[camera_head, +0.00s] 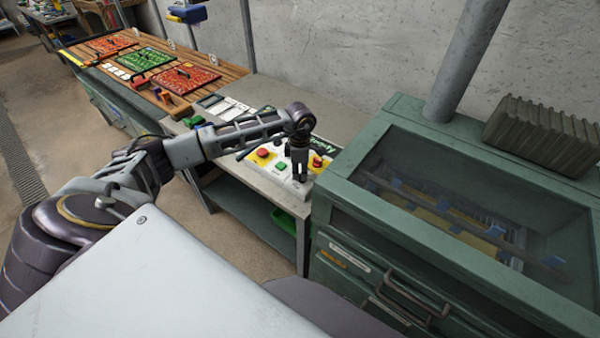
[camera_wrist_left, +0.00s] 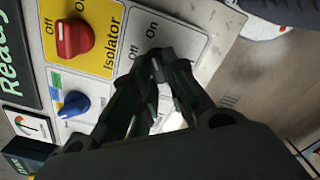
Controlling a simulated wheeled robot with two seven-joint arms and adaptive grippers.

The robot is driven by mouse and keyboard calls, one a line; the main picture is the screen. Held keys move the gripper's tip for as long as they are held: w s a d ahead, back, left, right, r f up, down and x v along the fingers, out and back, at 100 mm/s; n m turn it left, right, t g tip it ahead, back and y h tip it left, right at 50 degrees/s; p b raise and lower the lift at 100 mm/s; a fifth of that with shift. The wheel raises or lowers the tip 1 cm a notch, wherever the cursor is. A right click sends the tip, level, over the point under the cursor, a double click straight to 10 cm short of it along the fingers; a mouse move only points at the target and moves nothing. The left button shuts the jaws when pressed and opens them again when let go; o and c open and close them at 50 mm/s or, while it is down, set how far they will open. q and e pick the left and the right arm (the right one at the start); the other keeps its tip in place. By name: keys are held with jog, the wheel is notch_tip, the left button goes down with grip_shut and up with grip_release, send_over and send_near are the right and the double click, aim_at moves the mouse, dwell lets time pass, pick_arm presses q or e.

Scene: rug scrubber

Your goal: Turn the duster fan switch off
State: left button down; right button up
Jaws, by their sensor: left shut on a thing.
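The control panel (camera_head: 275,172) lies on the grey bench, with my left gripper (camera_head: 299,178) pointing down onto it. In the left wrist view, the gripper (camera_wrist_left: 155,65) is shut at a pale plate (camera_wrist_left: 175,30) marked Off and On. Its dark fingers close on the switch there and hide most of it, so its setting cannot be told. The plate's name label is not readable. Beside it is a red isolator knob (camera_wrist_left: 75,38) on a yellow plate, and a blue knob (camera_wrist_left: 73,104). My right gripper is not in view.
A green cabinet with a glass top (camera_head: 470,190) stands close to the right of the panel. A display reading Ready (camera_wrist_left: 15,60) borders the switches. Red and green boards (camera_head: 145,58) lie on a wooden bench at back left.

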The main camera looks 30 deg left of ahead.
pick_arm(q)
jog(key=shift+n+b, duration=0.6)
jog(key=shift+n, duration=0.6)
jog(key=n+b, duration=0.1)
jog(key=n, duration=0.1)
jog(key=shift+s+d+n, duration=0.1)
jog(key=shift+n, duration=0.3)
jog(key=n+b, duration=0.1)
jog(key=n, duration=0.2)
jog(key=shift+d, duration=0.1)
jog(key=shift+n+b, duration=0.35)
jog(key=shift+n, duration=0.75)
jog(key=shift+r+n, duration=0.1)
jog(key=shift+n, duration=0.2)
jog(key=c, duration=1.5)
grip_release()
jog(key=shift+o, duration=0.3)
jog(key=shift+d, duration=0.1)
